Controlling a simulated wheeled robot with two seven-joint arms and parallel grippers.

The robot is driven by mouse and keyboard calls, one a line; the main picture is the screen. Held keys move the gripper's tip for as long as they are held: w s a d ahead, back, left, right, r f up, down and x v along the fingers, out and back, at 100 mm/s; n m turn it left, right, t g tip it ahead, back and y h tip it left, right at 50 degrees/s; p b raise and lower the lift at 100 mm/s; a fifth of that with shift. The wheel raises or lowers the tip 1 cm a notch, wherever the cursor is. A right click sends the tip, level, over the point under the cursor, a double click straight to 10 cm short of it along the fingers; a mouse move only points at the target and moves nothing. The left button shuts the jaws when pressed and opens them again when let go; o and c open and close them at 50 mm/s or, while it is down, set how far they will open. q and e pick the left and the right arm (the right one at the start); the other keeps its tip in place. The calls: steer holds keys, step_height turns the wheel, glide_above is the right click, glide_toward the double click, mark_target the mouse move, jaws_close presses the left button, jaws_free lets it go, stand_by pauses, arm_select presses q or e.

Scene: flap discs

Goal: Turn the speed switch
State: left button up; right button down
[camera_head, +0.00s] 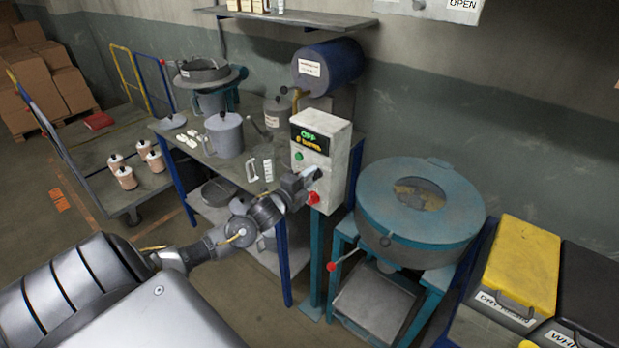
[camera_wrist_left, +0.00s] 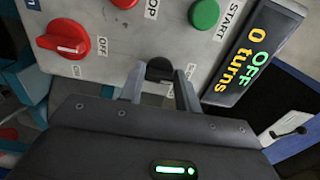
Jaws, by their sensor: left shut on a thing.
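A pale control box (camera_head: 338,168) stands on a post, with a lit display (camera_head: 309,138) at its top. In the left wrist view the display (camera_wrist_left: 257,55) reads "OFF" and "0 turns". My left gripper (camera_head: 308,180) is at the front of the box. In the wrist view its fingers (camera_wrist_left: 160,88) are shut on a small black knob (camera_wrist_left: 160,68), apparently the speed switch. Small labels sit around the knob; one finger partly covers them. A red rotary switch (camera_wrist_left: 63,38) and a green START button (camera_wrist_left: 204,13) are on the same panel. My right gripper is not in view.
A round blue machine (camera_head: 420,205) stands right of the box. A workbench (camera_head: 225,165) with a grey pot (camera_head: 224,135) is on the left. Yellow (camera_head: 522,262) and black (camera_head: 590,290) bins fill the lower right. The red switch (camera_head: 313,198) is close to my gripper.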

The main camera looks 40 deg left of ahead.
arm_select(q)
steer(key=o, duration=1)
steer(key=shift+s+d+b, duration=0.1)
steer(key=shift+s+b, duration=1.3)
steer(key=shift+s, duration=4.05)
